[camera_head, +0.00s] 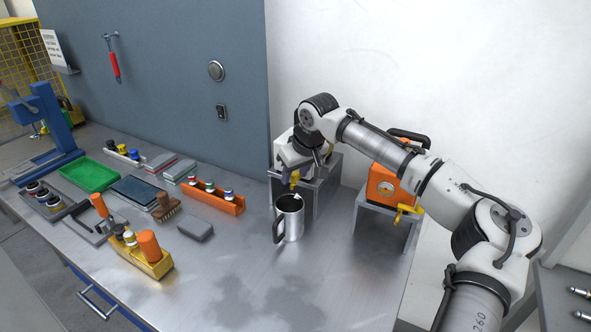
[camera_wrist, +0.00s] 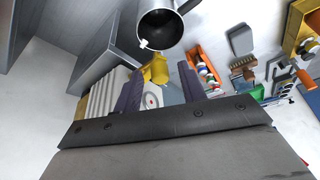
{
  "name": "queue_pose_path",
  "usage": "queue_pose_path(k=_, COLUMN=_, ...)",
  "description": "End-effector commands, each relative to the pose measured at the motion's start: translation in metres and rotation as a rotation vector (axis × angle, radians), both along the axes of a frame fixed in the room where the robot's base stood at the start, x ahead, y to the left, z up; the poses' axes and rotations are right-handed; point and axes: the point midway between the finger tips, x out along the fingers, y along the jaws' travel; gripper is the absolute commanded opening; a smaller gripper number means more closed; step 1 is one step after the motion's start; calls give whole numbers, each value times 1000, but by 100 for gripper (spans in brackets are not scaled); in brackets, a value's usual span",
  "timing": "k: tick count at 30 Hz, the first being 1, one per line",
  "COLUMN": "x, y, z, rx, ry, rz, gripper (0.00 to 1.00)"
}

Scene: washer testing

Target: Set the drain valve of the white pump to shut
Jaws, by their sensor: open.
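The white pump (camera_head: 280,158) sits on a grey metal stand (camera_head: 328,180) at the back of the bench, partly hidden by my arm. Its yellow drain valve (camera_head: 294,178) hangs at the front above a steel mug (camera_head: 291,216). In the wrist view, the yellow valve (camera_wrist: 157,70) shows near my fingertips, with the pale ribbed pump body (camera_wrist: 104,95) partly behind the left finger. The mug (camera_wrist: 163,27) is beyond it. My gripper (camera_head: 318,158) is open at the pump, its dark fingers (camera_wrist: 161,86) apart. I cannot tell whether they touch the valve, or read its handle setting.
An orange pump (camera_head: 382,186) with a yellow valve (camera_head: 407,213) stands on its own stand to the right. An orange rack (camera_head: 212,199), a grey block (camera_head: 195,229) and a yellow holder (camera_head: 145,258) lie left of the mug. The bench front near the mug is clear.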

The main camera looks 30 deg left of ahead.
Motion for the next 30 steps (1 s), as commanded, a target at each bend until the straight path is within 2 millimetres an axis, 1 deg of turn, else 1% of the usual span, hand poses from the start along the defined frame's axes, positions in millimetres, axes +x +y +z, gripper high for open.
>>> queue_pose_path(k=7, x=0, y=0, z=-1, rx=1, ry=0, rz=0, gripper=41)
queue_pose_path(k=15, x=0, y=0, z=0, rx=1, ry=0, rz=0, gripper=5)
queue_pose_path(k=16, x=0, y=0, z=0, rx=1, ry=0, rz=0, gripper=2)
queue_pose_path(k=17, x=0, y=0, z=0, rx=1, ry=-1, rz=0, gripper=0)
queue_pose_path(k=24, x=1, y=0, z=0, rx=3, ry=0, rz=15, gripper=0)
queue_pose_path(k=30, x=2, y=-3, z=-1, rx=6, ry=4, rz=85, gripper=0)
